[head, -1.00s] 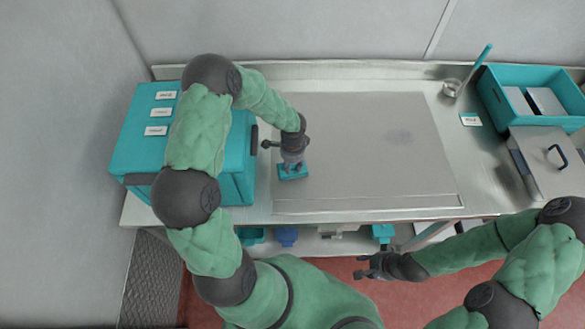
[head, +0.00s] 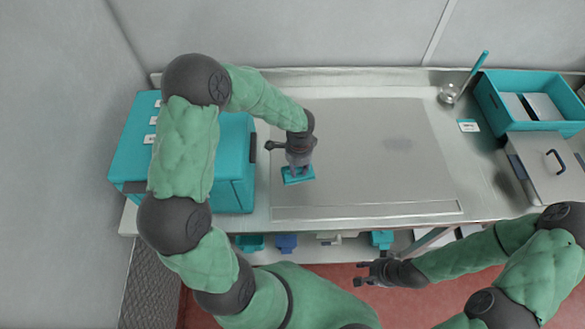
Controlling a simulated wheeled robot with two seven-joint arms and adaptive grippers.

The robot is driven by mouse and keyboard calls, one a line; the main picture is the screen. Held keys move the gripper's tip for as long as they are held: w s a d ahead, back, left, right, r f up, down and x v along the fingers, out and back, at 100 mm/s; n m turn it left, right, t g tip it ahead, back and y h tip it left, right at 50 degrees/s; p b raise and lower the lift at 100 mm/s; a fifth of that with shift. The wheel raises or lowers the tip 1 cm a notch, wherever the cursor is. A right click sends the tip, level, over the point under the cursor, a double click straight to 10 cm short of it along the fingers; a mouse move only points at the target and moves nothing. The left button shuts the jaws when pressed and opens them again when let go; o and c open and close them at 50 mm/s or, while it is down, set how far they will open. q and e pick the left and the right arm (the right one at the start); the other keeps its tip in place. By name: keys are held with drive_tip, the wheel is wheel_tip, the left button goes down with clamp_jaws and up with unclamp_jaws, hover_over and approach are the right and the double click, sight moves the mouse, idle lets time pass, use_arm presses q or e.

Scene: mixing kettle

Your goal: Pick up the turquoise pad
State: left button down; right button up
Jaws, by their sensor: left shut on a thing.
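The turquoise pad (head: 297,176) is a small flat block at the left part of the grey work surface. My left gripper (head: 298,168) points down onto it from above and is shut on it. The gripper hides the middle of the pad, and I cannot tell whether the pad touches the surface or hangs just above it. My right gripper (head: 364,273) is in front of the table's front edge, far from the pad. Its fingers look apart, with nothing between them.
A turquoise cabinet (head: 235,165) with labels stands close to the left arm. The middle of the grey panel (head: 390,180) is clear.

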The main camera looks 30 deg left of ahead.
use_arm(q)
drive_tip(key=s+d+r, duration=0.4)
drive_tip(key=d+r, duration=0.1)
drive_tip(key=d, duration=0.4)
drive_tip(key=shift+d+r, duration=0.4)
drive_tip(key=c, duration=1.6)
unclamp_jaws()
clamp_jaws()
drive_tip(key=shift+w, duration=0.15)
